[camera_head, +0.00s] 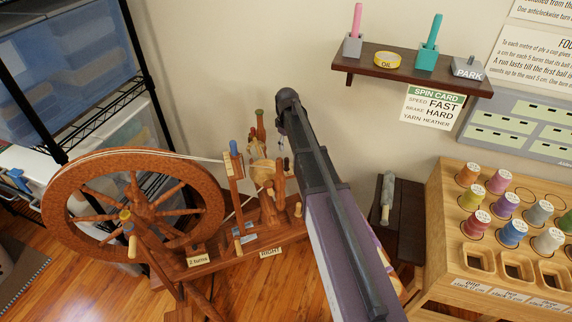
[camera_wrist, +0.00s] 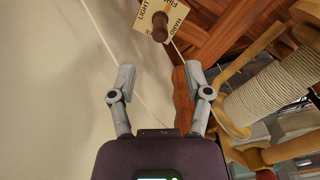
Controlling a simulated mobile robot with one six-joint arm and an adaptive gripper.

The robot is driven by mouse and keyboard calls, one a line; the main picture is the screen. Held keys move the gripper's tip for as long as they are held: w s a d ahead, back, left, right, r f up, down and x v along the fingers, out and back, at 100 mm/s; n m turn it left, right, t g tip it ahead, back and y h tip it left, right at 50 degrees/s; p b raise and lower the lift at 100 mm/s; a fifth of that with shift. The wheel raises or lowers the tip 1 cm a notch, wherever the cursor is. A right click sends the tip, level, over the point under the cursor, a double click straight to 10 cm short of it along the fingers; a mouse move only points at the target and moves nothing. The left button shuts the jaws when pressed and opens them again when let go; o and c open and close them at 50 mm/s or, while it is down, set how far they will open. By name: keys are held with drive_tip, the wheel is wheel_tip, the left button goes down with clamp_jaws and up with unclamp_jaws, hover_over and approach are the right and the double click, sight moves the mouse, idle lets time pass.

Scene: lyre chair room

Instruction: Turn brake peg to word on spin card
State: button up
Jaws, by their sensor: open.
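The spin card (camera_head: 432,107) on the wall reads speed fast, brake hard, yarn heather. The brake peg (camera_wrist: 160,27) is a brown knob on a cream plate (camera_wrist: 176,31) in the wrist view, at the top middle. The plate shows "LIGHT" to the peg's left, "HARD" to its right and a partly cut-off word at the top. I cannot tell where the peg points. My gripper (camera_wrist: 159,76) is open and empty, its two grey fingers apart, with the peg beyond the gap between them. In the head view my arm hides the peg.
The spinning wheel (camera_head: 60,205) stands at the left, with a bobbin of cream yarn (camera_wrist: 262,98) right of my gripper in the wrist view. A wall shelf (camera_head: 415,70) holds pegs and an oil tin. A wooden yarn stand (camera_head: 440,220) is at the right.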

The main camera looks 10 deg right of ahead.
sight(287, 158)
drive_tip(key=shift+f+b, duration=3.85)
drive_tip(key=shift+f, duration=0.3)
clamp_jaws()
